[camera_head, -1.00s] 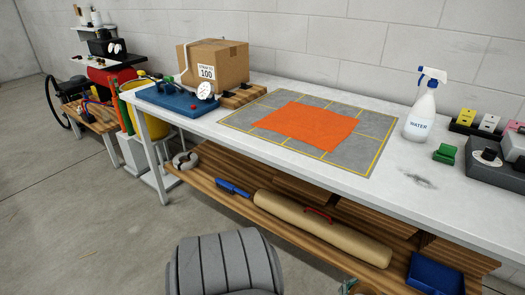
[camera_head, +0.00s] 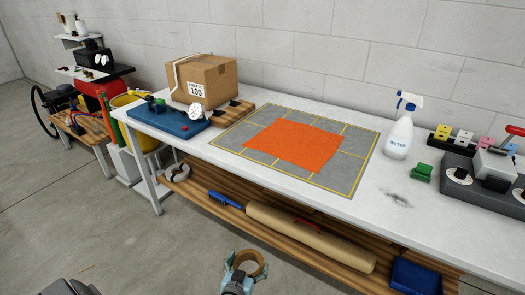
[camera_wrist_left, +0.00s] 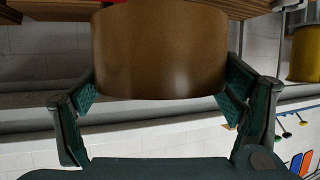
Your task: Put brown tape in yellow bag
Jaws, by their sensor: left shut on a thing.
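The brown tape (camera_head: 261,264) is a ring at the bottom centre of the head view. My left gripper (camera_head: 243,270) is shut on it, in front of the bench and over the floor. In the left wrist view the tape (camera_wrist_left: 160,50) fills the space between the green fingers of my left gripper (camera_wrist_left: 157,94). What looks like the yellow bag (camera_head: 148,140) is behind the bench's left legs, partly hidden by them and the bench top. A yellow container shape (camera_wrist_left: 305,52) shows at the right of the wrist view. My right gripper is not in view.
The white bench (camera_head: 345,205) holds an orange cloth (camera_head: 293,142), a cardboard box (camera_head: 202,80), a blue device (camera_head: 165,122) and a spray bottle (camera_head: 399,135). Its lower shelf holds a long tan roll (camera_head: 310,238) and a grey ring (camera_head: 177,172).

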